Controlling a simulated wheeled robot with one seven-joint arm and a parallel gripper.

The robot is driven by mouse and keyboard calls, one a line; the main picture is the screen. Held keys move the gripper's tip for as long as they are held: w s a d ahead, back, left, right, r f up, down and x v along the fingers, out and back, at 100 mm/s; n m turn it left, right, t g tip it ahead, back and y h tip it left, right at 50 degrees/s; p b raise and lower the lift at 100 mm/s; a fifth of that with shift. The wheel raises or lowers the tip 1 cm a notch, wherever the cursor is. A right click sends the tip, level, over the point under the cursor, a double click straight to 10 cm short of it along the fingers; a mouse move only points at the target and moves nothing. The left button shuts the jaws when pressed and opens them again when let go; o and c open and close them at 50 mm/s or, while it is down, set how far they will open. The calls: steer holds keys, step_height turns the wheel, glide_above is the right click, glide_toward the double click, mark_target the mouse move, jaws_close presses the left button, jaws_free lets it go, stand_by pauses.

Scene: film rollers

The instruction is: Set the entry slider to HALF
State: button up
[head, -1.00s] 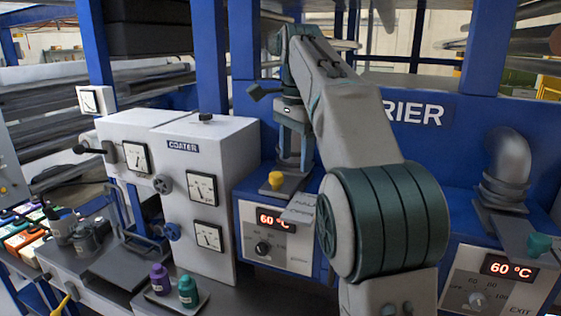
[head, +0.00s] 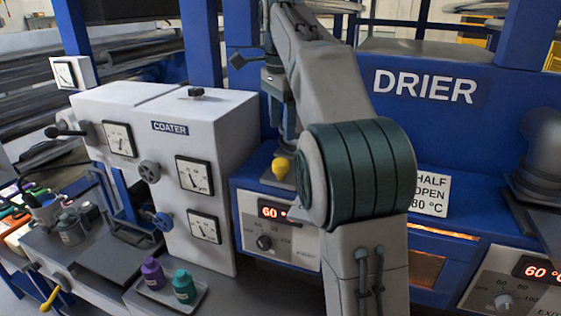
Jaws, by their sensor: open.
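The drier's entry side, at the left of the blue drier, carries a yellow knob (head: 281,166) on a small grey plate, which I take as the entry slider. My gripper (head: 285,138) points down just above and behind the knob in the picture. It is open, and its fingertips are small and partly hard to make out. I cannot tell whether they touch the knob.
Below the knob is a panel with a red 60 display (head: 270,212) and a dial (head: 264,242). The white coater (head: 160,150) stands close on the left. Purple (head: 152,272) and teal (head: 184,286) bottles stand on a tray in front. The exit panel (head: 505,290) is at the lower right.

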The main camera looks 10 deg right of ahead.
mark_target(281, 161)
step_height(281, 161, down, 9)
steer(key=shift+a+b, duration=0.15)
steer(key=shift+b, duration=0.25)
steer(key=shift+c, duration=0.4)
jaws_close()
steer(key=s+a, duration=0.1)
steer(key=s+a+b, duration=0.1)
steer(key=s, duration=0.1)
steer(key=shift+s+a, duration=0.15)
steer(key=shift+s, duration=0.05)
steer(key=shift+o, duration=0.4)
jaws_free()
steer(key=shift+r, duration=0.1)
